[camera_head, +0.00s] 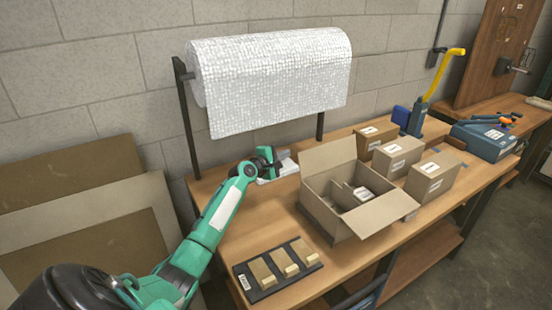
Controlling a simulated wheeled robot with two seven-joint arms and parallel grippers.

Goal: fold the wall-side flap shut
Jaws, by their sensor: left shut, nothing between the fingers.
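An open cardboard box (335,218) stands on the workbench, right of my left gripper. Its wall-side flap (328,156) stands up and leans outward along the box's back edge. Another flap (392,209) spreads outward at the front right. Inside the box, a small pale item with a label (362,194) shows among cardboard walls. My left gripper (272,167) is shut and empty, left of the wall-side flap and apart from it, below the hanging roll. My right gripper is not in view.
A bubble-wrap roll (270,75) hangs on a dark stand behind the bench. White material (285,168) lies beside my left gripper. A black tray with several tan blocks (279,268) lies in front. Closed boxes (397,157) and a tape dispenser (415,118) stand right of the box.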

